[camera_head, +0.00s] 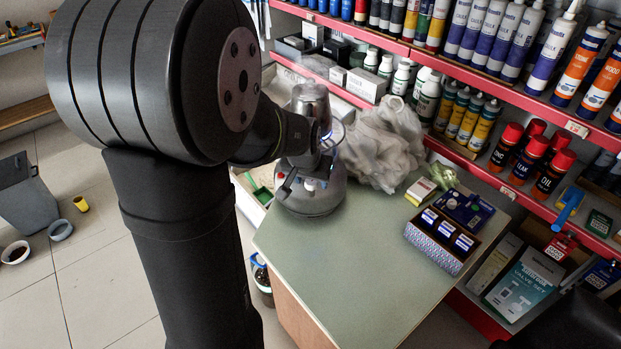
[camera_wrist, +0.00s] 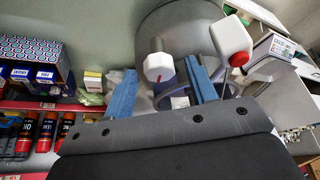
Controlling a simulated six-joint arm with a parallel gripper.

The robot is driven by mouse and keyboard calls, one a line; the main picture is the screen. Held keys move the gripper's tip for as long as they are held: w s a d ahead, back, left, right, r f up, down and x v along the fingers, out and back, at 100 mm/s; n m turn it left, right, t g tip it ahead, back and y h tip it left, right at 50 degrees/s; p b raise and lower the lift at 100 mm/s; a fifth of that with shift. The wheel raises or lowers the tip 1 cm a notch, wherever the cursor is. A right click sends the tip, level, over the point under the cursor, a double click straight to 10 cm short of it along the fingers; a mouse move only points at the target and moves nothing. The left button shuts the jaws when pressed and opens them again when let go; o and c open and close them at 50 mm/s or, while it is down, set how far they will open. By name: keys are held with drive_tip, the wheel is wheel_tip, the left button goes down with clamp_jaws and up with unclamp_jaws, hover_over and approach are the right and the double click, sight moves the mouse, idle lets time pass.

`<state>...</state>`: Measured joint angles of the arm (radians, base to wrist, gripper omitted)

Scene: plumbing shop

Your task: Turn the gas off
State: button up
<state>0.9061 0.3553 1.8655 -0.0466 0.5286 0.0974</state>
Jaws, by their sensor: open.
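A grey rounded gas canister (camera_head: 312,203) stands at the left back of the bench. In the wrist view its grey body (camera_wrist: 178,25) fills the top middle. A white faceted knob (camera_wrist: 158,67) with a red mark stands out from it. My gripper (camera_wrist: 162,80) is open, with one blue finger on each side of the knob and visible gaps to both. Whether the knob lies fully between the fingertips in depth is unclear. In the head view my wrist is above the canister, and the fingers are mostly hidden.
A crumpled pale cloth or bag (camera_head: 382,145) lies right of the canister. A patterned box (camera_head: 440,240) stands on the bench's right. Shelves of tubes and cans (camera_head: 525,160) line the back. The bench front (camera_head: 340,275) is clear.

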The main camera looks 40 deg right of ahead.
drive_tip(key=c, duration=1)
drive_tip(key=shift+o, duration=0.2)
drive_tip(key=shift+m, duration=0.4)
drive_tip(key=m+g, duration=0.1)
drive_tip(key=m, duration=0.1)
drive_tip(key=m+g, duration=0.1)
drive_tip(key=m, duration=0.1)
drive_tip(key=shift+w+a+h, duration=0.1)
drive_tip(key=shift+w+h, duration=0.05)
drive_tip(key=shift+h, duration=0.15)
drive_tip(key=m+g, duration=0.1)
drive_tip(key=m, duration=0.3)
drive_tip(key=shift+g, duration=0.3)
drive_tip(key=shift+w+m, duration=0.1)
drive_tip(key=shift+m, duration=0.4)
drive_tip(key=o, duration=1)
drive_tip(key=shift+c, duration=0.2)
